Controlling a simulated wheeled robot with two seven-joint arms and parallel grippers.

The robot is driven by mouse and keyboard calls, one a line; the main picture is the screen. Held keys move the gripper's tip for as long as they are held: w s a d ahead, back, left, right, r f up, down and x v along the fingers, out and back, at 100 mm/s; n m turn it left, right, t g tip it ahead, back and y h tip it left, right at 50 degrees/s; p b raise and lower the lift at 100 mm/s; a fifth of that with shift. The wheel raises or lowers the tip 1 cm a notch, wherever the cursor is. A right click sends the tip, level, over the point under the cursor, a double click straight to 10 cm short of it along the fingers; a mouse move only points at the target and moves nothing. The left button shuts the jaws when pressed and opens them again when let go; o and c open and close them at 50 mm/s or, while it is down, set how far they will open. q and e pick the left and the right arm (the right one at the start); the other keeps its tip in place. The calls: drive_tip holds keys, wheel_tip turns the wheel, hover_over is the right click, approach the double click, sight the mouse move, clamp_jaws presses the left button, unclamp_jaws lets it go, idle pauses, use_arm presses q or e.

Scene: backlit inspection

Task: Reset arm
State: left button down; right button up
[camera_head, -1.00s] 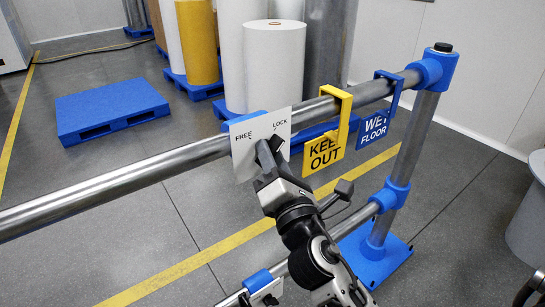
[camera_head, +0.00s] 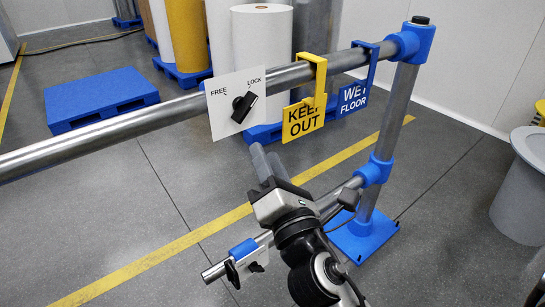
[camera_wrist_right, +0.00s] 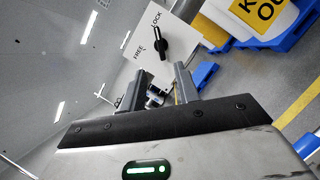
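A white plate (camera_head: 235,100) marked FREE and LOCK hangs on the upper steel rail. Its black knob (camera_head: 243,106) points up and right, toward LOCK. The knob also shows clear and untouched in the right wrist view (camera_wrist_right: 160,42). My right gripper (camera_head: 265,158) is below and a little right of the plate, apart from the knob. Its two fingers (camera_wrist_right: 158,85) stand apart with nothing held between them. My left gripper is not in view.
A yellow KEEP OUT sign (camera_head: 304,115) and a blue WET FLOOR sign (camera_head: 355,95) hang on the rail (camera_head: 120,128) right of the plate. A lower rail (camera_head: 214,271) carries a blue clamp. A grey bin (camera_head: 520,190) stands at right.

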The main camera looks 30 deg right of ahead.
drive_tip(key=shift+f, duration=0.1)
idle(0.4)
drive_tip(key=s+a+f+m+g+y, duration=0.1)
drive_tip(key=s+f+m+g, duration=0.2)
drive_tip(key=f+m, duration=0.4)
drive_tip(key=s+a+f+m+g+y, duration=0.1)
drive_tip(key=s+f+m+g, duration=0.3)
drive_tip(key=f+m, duration=0.4)
drive_tip(key=s+a+f+m+g+y, duration=0.1)
drive_tip(key=s+f+m+g, duration=0.3)
drive_tip(key=f, duration=1)
drive_tip(key=s+m+y, duration=0.1)
drive_tip(key=m, duration=0.2)
drive_tip(key=shift+s+f+m+y, duration=0.15)
drive_tip(key=shift+s+m+y, duration=0.1)
drive_tip(key=shift+m+y, duration=0.15)
